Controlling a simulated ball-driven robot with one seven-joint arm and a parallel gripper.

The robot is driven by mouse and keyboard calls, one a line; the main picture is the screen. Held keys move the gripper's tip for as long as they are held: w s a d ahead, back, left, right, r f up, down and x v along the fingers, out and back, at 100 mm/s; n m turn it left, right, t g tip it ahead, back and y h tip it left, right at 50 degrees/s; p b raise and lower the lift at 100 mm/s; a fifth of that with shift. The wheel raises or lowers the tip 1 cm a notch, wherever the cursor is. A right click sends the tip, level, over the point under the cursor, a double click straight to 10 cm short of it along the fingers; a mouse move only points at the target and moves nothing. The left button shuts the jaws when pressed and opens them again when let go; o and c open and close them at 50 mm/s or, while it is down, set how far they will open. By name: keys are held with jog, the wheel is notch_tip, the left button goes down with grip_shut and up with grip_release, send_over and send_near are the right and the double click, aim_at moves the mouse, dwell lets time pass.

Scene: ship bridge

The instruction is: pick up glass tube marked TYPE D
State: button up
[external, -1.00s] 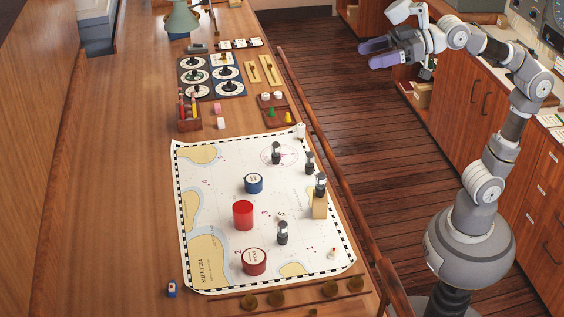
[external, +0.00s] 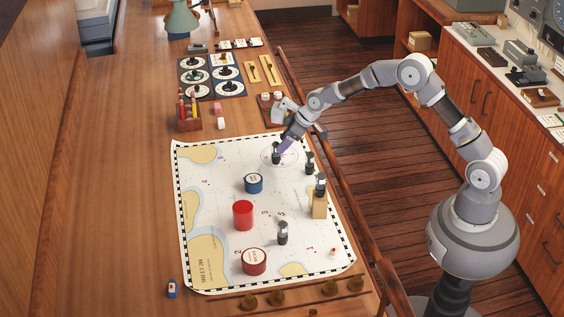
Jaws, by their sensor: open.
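Several small dark upright pieces that look like tubes stand on the chart (external: 215,170); their markings are too small to read, so I cannot tell which is TYPE D. One tube (external: 276,155) is at the upper part of the chart, on a faint printed circle. Another tube (external: 309,164) is to its right, one (external: 320,187) is on or against a wooden block (external: 319,207), and one (external: 283,234) is lower down.
A blue round tin (external: 253,184), a red cylinder (external: 243,215) and a red round tin (external: 254,262) stand on the chart. A wooden rail (external: 342,215) runs along the table's right edge. The table's left side (external: 110,200) is clear.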

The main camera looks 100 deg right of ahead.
jog(key=b+x, duration=0.1)
jog(key=x, duration=0.5)
jog(key=shift+d+r+b, duration=0.1)
jog(key=shift+b, duration=0.2)
jog(key=shift+r, duration=0.1)
jog(key=c, duration=1)
